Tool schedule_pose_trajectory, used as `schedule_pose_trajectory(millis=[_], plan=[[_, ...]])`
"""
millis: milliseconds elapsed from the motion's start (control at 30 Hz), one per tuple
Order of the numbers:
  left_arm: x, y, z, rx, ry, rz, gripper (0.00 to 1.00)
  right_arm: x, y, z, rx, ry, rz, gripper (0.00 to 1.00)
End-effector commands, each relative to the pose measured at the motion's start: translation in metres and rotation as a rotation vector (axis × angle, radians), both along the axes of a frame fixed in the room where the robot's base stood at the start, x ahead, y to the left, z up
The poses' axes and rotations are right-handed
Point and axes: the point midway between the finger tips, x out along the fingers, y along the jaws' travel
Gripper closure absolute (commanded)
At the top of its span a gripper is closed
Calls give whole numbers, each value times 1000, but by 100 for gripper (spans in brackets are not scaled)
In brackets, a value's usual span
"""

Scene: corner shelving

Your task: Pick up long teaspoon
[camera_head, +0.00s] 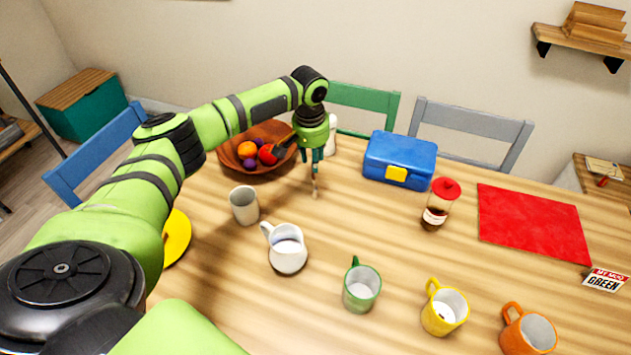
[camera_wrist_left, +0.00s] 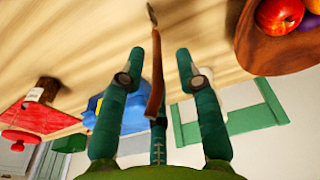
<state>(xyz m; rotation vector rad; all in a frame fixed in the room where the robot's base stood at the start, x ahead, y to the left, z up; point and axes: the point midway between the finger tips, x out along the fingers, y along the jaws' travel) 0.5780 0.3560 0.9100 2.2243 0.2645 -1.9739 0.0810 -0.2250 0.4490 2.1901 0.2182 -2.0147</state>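The long teaspoon (camera_wrist_left: 156,75) has a brown handle and a small metal end. In the left wrist view it runs lengthwise between my left gripper's fingers (camera_wrist_left: 158,62), its handle reaching back toward the palm. The two outer fingers are spread, with visible gaps on both sides of the handle. Whether the third finger touches the handle I cannot tell. In the head view my left gripper (camera_head: 315,165) points down over the table, and the lower part of the teaspoon (camera_head: 315,188) shows below its fingertips. My right gripper is not in view.
The fruit bowl (camera_head: 232,168) stands close left of the gripper, the blue lunch box (camera_head: 400,150) to its right. A grey cup (camera_head: 244,204), white jug (camera_head: 287,255), green mug (camera_head: 361,292) and red-lidded jar (camera_head: 440,200) stand nearer. Bare table lies between them.

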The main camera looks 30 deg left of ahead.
Motion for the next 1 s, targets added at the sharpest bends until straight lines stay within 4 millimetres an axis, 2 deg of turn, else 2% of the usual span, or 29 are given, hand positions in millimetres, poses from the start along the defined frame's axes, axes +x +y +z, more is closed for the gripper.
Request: schedule_pose_trajectory(millis=[167,400,433,500,1000], plan=[[2,0,-18,0,1,0,66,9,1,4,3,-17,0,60],[2,0,-20,0,0,0,66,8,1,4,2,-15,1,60],[2,0,-20,0,0,0,74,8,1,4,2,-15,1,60],[2,0,-20,0,0,0,100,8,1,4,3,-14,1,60],[2,0,-18,-1,-1,0,100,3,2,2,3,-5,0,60]])
